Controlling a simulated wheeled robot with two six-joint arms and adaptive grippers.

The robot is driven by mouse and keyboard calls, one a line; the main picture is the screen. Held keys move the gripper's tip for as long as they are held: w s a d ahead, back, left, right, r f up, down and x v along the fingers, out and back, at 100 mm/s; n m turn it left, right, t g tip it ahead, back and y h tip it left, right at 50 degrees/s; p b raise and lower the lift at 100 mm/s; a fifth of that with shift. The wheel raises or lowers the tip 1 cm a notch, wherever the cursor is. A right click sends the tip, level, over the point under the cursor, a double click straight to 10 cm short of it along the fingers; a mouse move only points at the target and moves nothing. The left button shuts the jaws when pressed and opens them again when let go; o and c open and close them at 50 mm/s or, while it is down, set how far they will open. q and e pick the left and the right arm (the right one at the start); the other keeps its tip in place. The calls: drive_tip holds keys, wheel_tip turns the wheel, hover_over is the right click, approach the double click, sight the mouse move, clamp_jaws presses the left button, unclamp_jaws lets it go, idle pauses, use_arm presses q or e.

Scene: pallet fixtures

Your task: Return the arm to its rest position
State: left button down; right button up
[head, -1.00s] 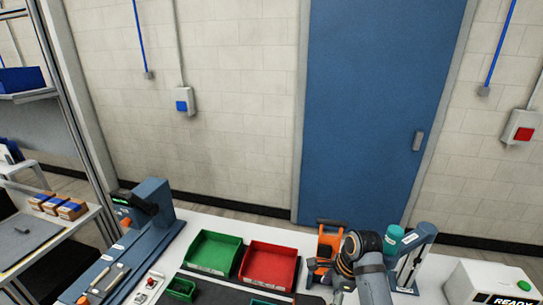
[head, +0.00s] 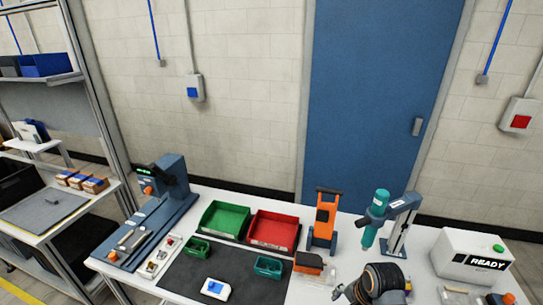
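My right arm (head: 383,280) shows at the bottom edge, right of the middle, as a dark rounded joint with orange bands. A small grey part (head: 341,292) beside it on the left may belong to my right gripper. Its fingers cannot be made out, so I cannot tell whether it is open or shut. I see nothing held in it. My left arm and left gripper are out of view.
The bench holds a green bin (head: 222,218), a red bin (head: 274,230), an orange-framed stand (head: 324,220), a teal tool on a grey stand (head: 376,215) and a white READY box (head: 470,258). A white device (head: 215,289) lies on the dark mat (head: 185,272). A blue-grey fixture (head: 173,180) stands left.

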drive_tip(key=s+d+n+t+h, duration=0.2)
drive_tip(key=s+d+n, duration=0.2)
drive_tip(key=s+n, duration=0.9)
wheel_tip(320, 180, down, 34)
drive_tip(key=s+d+g+b, duration=0.2)
drive_tip(key=b, duration=0.6)
use_arm(q)
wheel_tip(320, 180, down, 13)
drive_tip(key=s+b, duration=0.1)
drive_tip(key=b, duration=0.4)
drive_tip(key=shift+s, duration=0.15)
use_arm(e)
drive_tip(key=s+d+f, duration=0.1)
drive_tip(key=s+f, duration=1.7)
drive_tip(key=f, duration=0.3)
drive_tip(key=shift+d+g, duration=0.25)
drive_tip(key=shift+g, duration=0.15)
drive_tip(key=shift+f, duration=0.1)
drive_tip(key=shift+c, duration=0.5)
